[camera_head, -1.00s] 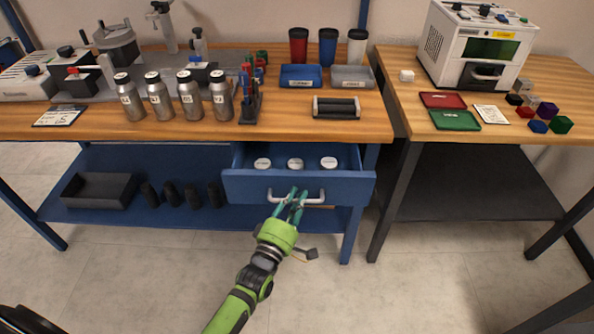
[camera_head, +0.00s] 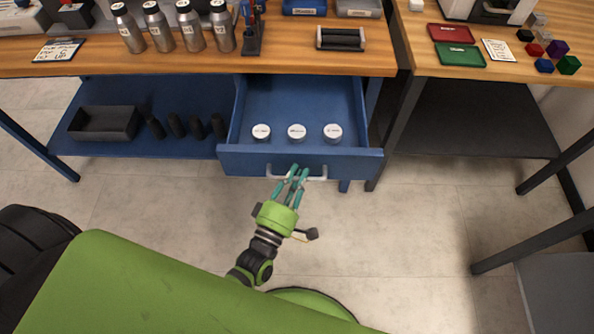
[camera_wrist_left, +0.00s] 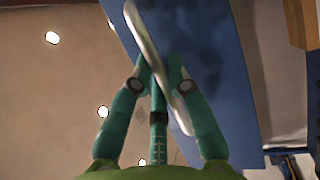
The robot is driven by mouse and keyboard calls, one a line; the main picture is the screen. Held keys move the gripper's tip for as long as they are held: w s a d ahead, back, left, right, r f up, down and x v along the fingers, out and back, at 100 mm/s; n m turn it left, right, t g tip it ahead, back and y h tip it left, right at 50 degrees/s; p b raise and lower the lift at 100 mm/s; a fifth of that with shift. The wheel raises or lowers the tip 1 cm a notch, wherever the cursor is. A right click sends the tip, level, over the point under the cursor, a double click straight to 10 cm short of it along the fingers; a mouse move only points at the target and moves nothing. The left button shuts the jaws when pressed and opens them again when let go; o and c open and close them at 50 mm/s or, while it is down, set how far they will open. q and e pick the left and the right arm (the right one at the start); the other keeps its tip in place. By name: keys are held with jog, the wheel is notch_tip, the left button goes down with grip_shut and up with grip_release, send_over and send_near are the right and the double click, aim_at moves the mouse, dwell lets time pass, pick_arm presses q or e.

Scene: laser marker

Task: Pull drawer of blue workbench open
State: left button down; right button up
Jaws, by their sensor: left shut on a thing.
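The blue workbench (camera_head: 190,68) has a wooden top and a blue drawer (camera_head: 240,160) under its right part. The drawer stands well out from the bench, and several inches of its floor show. Three white-lidded round containers (camera_head: 297,132) stand inside near its front. My left gripper (camera_head: 293,172) is shut on the drawer's pale handle (camera_head: 316,178) at the middle of the front panel. In the left wrist view the green fingers (camera_wrist_left: 160,75) close around the handle (camera_wrist_left: 150,45), with the blue drawer front (camera_wrist_left: 220,80) beside it. My right gripper is not in view.
A blue lower shelf (camera_head: 150,110) holds a black bin (camera_head: 103,124) and several dark cylinders. Metal bottles (camera_head: 190,28) stand on the bench top. A second wooden table (camera_head: 500,72) stands to the right. The floor (camera_head: 420,230) before the drawer is open.

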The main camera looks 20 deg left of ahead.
pick_arm(q)
jog(key=c, duration=1.2)
grip_release()
jog(key=shift+o, duration=0.2)
jog(key=shift+s+f, duration=0.1)
jog(key=shift+s, duration=0.15)
jog(key=v, duration=1.1)
jog(key=shift+s, duration=0.25)
jog(key=shift+f, duration=0.1)
